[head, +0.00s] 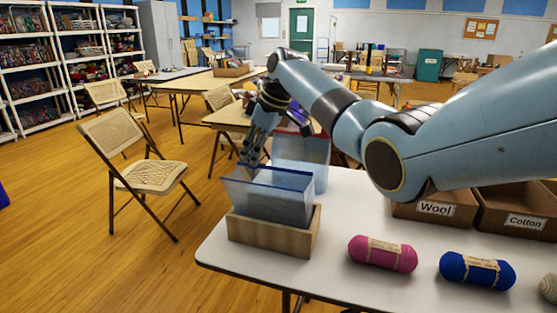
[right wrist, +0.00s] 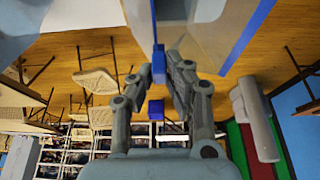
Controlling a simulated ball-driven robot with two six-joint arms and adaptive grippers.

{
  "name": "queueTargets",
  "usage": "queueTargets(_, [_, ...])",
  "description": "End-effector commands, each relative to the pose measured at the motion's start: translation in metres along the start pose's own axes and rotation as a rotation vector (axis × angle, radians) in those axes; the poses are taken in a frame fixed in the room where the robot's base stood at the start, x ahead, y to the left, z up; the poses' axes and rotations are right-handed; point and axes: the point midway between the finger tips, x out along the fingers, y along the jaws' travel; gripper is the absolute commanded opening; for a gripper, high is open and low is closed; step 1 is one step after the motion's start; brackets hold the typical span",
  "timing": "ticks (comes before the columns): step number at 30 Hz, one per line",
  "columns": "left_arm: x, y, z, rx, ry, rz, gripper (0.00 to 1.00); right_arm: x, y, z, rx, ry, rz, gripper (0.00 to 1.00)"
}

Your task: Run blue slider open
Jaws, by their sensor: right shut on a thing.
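A clear bag (head: 270,199) with a blue strip along its top stands upright in a wooden holder (head: 268,235) at the table's left end. My right gripper (head: 246,160) is at the left end of the bag's top edge. In the right wrist view my right gripper (right wrist: 166,72) is shut on the blue slider (right wrist: 158,62), a small blue piece between its fingertips. The clear bag (right wrist: 205,15) shows above the fingers there, with blue edges spreading apart. In the head view the fingers hide the slider. My left gripper is not in view.
A second clear bag (head: 305,152) with a red top stands just behind. Pink yarn (head: 383,254), blue yarn (head: 477,270) and boxes marked Wool (head: 436,209) and Cotton (head: 525,222) are to the right. A folding chair (head: 153,176) stands left of the table.

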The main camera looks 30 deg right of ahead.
Motion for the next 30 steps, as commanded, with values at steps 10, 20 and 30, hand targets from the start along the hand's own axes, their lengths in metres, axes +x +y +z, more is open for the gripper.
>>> queueTargets(10, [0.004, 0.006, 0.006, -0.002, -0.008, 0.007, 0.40, 0.008, -0.003, -0.008, 0.000, -0.010, -0.006, 0.00])
queueTargets(20, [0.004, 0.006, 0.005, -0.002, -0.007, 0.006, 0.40, 0.006, -0.002, -0.009, 0.000, -0.008, -0.004, 0.38])
queueTargets(30, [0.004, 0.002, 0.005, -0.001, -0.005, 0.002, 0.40, -0.005, 0.000, -0.010, -0.001, -0.005, 0.000, 0.38])
